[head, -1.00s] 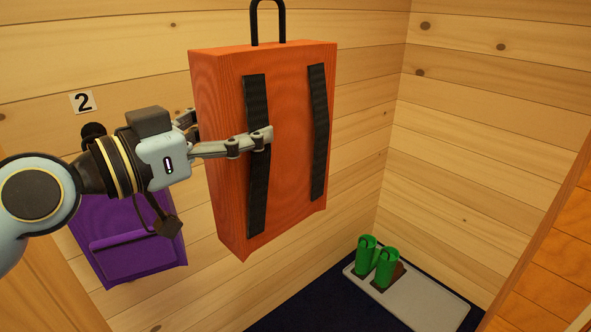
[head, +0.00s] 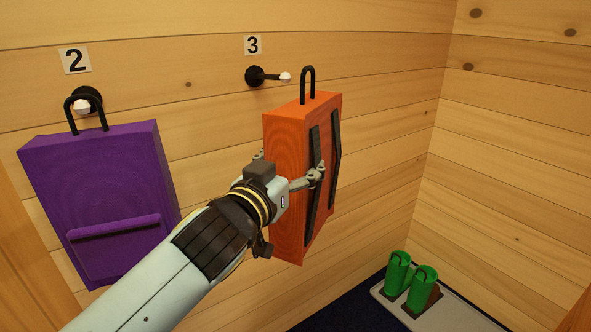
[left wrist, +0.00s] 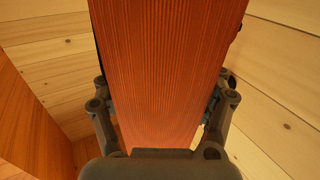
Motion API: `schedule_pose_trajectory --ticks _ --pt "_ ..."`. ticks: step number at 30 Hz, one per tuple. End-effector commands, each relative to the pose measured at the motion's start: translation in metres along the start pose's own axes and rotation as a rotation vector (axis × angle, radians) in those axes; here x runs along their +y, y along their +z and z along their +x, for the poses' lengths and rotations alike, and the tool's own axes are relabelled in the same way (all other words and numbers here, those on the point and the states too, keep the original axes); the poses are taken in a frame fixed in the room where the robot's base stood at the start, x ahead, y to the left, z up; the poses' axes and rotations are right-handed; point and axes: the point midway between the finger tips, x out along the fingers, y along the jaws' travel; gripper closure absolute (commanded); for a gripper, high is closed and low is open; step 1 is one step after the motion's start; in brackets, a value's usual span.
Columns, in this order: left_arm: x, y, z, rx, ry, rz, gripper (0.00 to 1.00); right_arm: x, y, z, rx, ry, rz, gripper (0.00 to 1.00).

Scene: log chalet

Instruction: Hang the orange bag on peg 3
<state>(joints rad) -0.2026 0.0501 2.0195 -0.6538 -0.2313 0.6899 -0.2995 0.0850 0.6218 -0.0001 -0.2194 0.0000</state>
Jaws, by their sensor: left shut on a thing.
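The orange bag (head: 288,150) hangs upright in my left gripper (head: 290,172), with its strapped face turned to the right. The gripper is shut across the bag's narrow side; the left wrist view shows the bag (left wrist: 165,75) between both fingers. The bag's black loop (head: 308,84) stands up from its top. Peg 3 (head: 268,77), a black base with a rod and white tip, is on the wall under the 3 sign (head: 253,45). In the head view the loop appears just right of the white tip, apart from it. My right gripper is out of view.
A purple bag (head: 95,185) hangs by its loop on peg 2 (head: 88,97), left of the orange bag. Green boots (head: 410,280) stand on a pale tray (head: 455,318) on the floor at lower right. The right wall is bare.

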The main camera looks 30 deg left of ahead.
Motion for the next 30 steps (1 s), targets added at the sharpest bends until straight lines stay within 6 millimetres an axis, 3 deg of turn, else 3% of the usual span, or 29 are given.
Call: schedule_pose_trajectory --ticks 8,30 --pt "-0.015 0.0 0.009 0.004 0.002 0.002 0.86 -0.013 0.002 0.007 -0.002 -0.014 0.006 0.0" --pt "-0.055 0.005 0.032 0.003 0.002 0.003 0.86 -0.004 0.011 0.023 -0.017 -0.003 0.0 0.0"
